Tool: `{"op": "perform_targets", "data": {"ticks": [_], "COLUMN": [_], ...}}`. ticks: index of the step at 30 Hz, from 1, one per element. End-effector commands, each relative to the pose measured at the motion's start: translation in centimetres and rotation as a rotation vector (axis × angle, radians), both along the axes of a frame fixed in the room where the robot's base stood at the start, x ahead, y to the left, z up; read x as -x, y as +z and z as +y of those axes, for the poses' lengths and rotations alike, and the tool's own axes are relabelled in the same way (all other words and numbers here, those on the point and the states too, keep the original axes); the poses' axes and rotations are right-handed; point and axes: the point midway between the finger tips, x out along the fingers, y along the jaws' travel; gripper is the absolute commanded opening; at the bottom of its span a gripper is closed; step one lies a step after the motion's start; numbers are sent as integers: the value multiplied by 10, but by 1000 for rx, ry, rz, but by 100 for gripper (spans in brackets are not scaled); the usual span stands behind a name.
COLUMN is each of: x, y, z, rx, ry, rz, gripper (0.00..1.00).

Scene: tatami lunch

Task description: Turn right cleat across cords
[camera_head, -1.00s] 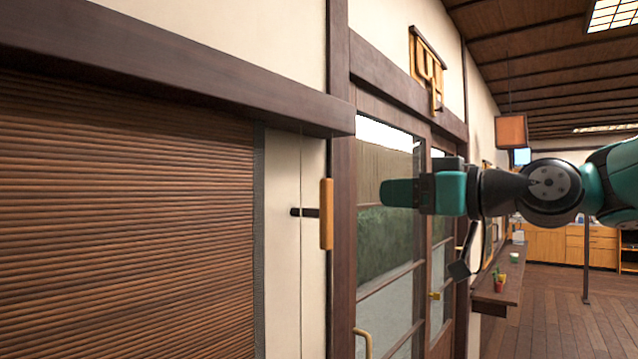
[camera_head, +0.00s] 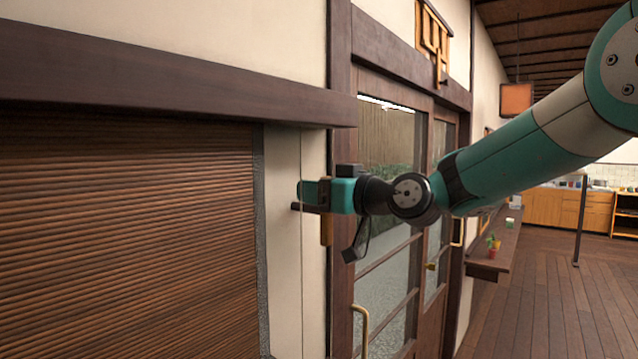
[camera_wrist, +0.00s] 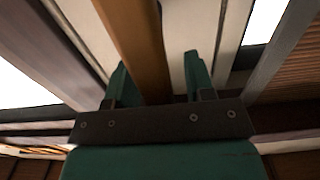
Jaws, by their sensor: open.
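The right cleat is a vertical wooden bar (camera_head: 326,230) on the pale wall strip beside the dark door post. In the head view my gripper (camera_head: 310,193) covers its upper and middle parts, and its lower end shows below. In the wrist view the cleat (camera_wrist: 135,40) runs lengthwise between the two green fingers of my open gripper (camera_wrist: 156,75). Neither finger is clearly pressed on it. A dark peg (camera_head: 299,207) shows just left of the cleat. A thin vertical line, perhaps a cord (camera_head: 302,260), runs down the wall strip left of the cleat.
A slatted brown blind (camera_head: 130,230) fills the left, under a dark beam (camera_head: 170,80). A glazed door (camera_head: 385,260) with a brass handle (camera_head: 361,325) stands right of the post. A wall shelf (camera_head: 492,255) juts out farther right. The wooden floor (camera_head: 540,310) is open at right.

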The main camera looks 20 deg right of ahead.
Motion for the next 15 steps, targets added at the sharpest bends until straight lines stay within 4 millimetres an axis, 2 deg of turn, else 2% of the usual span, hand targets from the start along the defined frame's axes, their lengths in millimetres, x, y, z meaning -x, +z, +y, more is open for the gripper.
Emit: {"op": "perform_targets", "data": {"ticks": [5, 8, 12, 15], "x": [0, 0, 0, 0], "y": [0, 0, 0, 0], "z": [0, 0, 0, -1], "rx": [0, 0, 0, -1], "ry": [0, 0, 0, 0], "rz": [0, 0, 0, 1], "gripper": [49, 31, 0, 0]}}
